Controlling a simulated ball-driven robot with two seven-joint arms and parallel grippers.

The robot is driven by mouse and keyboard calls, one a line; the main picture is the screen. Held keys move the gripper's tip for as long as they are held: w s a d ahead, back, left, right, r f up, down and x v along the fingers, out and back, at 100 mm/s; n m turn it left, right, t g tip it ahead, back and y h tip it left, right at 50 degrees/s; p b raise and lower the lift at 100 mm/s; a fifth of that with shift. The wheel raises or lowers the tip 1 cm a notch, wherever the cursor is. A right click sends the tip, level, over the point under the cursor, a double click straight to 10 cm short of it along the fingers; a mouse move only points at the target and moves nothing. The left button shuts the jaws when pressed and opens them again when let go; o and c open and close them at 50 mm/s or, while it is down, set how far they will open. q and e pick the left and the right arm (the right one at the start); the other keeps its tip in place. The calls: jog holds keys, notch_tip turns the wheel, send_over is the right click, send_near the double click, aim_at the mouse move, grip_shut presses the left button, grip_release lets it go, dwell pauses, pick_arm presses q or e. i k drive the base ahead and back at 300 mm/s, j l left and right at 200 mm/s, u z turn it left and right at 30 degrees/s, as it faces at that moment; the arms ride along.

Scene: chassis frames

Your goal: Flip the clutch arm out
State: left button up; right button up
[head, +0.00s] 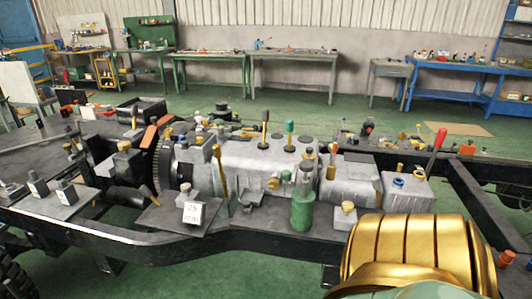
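A grey gearbox and clutch housing assembly (245,170) lies along a black chassis frame (270,237). A dark toothed ring (160,167) stands at its left end. An orange lever-like piece (149,138) leans beside the ring, and a brass-coloured upright piece (222,172) stands on the near side of the housing. I cannot tell which part is the clutch arm or how it is turned. Neither gripper shows in the view. A large gold ribbed cylinder with a pale green part below it fills the bottom right; it may be part of my arm.
Black frame rails run left and right. Workbenches (293,69) line the back wall, with open green floor (330,112) before them.

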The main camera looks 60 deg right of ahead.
aim_at(216, 149)
jog(key=z, duration=1.55)
jog(key=i+j+z, duration=0.1)
jog(key=i+j, duration=0.5)
jog(key=j, duration=0.15)
jog(key=i+j+z, duration=0.15)
jog(key=i+j, duration=0.15)
jog(key=i+j+z, duration=0.1)
jog(key=i+j, duration=0.2)
jog(key=j, duration=0.2)
